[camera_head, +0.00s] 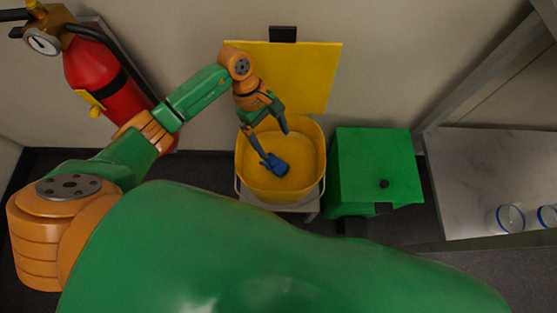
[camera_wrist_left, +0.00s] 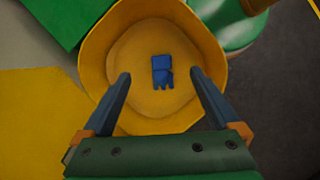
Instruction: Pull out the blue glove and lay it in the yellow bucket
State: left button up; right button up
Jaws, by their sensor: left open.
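The blue glove (camera_head: 274,164) lies inside the yellow bucket (camera_head: 247,180), on its floor as far as I can see. In the left wrist view the glove (camera_wrist_left: 162,72) shows near the middle of the bucket (camera_wrist_left: 98,45), between and beyond my fingertips. My left gripper (camera_head: 273,143) is over the bucket, pointing down into it. In the left wrist view its two fingers (camera_wrist_left: 158,79) are wide apart with nothing between them, and the glove looks apart from them. In the head view one finger overlaps the glove's edge. My right gripper is not in view.
A green box (camera_head: 375,165) with a dark knob stands right of the bucket. A yellow panel (camera_head: 310,75) is on the wall behind. A red fire extinguisher (camera_head: 105,75) hangs at the left. A pale bench (camera_head: 480,170) with blue-rimmed glassware (camera_head: 510,218) is at the right.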

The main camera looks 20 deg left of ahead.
pick_arm(q)
jog(key=v, duration=0.7)
